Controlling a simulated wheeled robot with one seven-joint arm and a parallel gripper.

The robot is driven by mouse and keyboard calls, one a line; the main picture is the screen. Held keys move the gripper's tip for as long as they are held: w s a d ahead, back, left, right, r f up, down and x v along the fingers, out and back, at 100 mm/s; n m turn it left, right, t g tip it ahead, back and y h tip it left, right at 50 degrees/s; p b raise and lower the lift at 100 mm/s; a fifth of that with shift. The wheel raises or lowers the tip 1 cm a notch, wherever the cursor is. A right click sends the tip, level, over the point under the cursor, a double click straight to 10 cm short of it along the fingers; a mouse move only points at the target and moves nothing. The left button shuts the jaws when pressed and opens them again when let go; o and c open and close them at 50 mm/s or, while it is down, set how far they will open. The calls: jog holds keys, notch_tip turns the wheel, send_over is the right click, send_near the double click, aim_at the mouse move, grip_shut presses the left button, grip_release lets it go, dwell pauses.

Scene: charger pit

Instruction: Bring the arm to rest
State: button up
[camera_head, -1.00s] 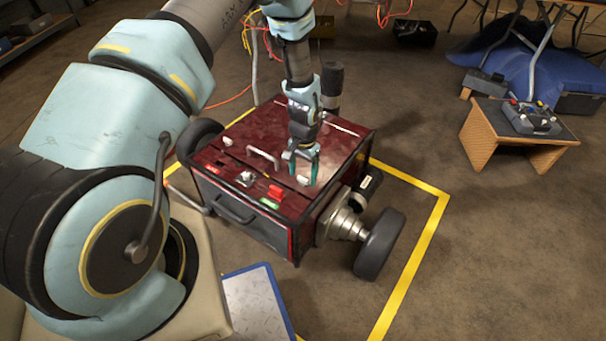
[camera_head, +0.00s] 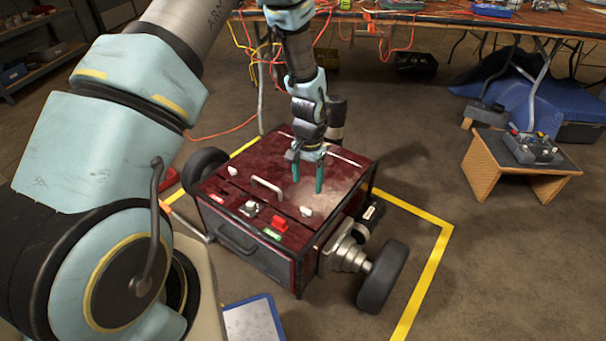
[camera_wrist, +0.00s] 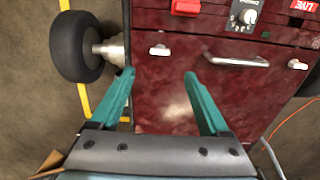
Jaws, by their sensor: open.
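My gripper (camera_head: 307,179) hangs from my arm above the top of the dark red wheeled machine (camera_head: 235,178). Its two teal fingers point down, apart, with nothing between them. In the wrist view my gripper (camera_wrist: 158,90) shows the same open fingers over the bare red lid (camera_wrist: 165,108), with the lid's silver handle (camera_wrist: 237,61) beyond the fingertips. I cannot tell exactly how high the fingertips are above the lid.
The machine has a red switch (camera_head: 281,225), a dial (camera_head: 250,209) and black wheels (camera_head: 383,277). Yellow tape (camera_head: 425,285) marks the floor around it. A wicker stand (camera_head: 487,170) holds a control box (camera_head: 530,148) at right. A cluttered table (camera_head: 450,14) stands behind. Floor at right is open.

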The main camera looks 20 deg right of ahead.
jog(key=w+a+r+n, duration=0.2)
jog(key=a+r+n, duration=0.1)
jog(key=a+r, duration=0.5)
jog(key=w+a+r+n, duration=0.2)
jog(key=a+r, duration=0.6)
jog(key=s+a+r+n+t, duration=0.1)
jog(key=s+a+r+n, duration=0.3)
jog(key=a, duration=0.3)
jog(key=s+a+r+n+t, duration=0.1)
jog(key=s+a+r, duration=0.45)
jog(key=a, duration=0.25)
notch_tip(320, 180, up, 20)
jog(key=w+p, duration=0.1)
jog(key=p, duration=1.9)
jog(key=shift+d+h, duration=0.3)
jog(key=shift+f, duration=0.1)
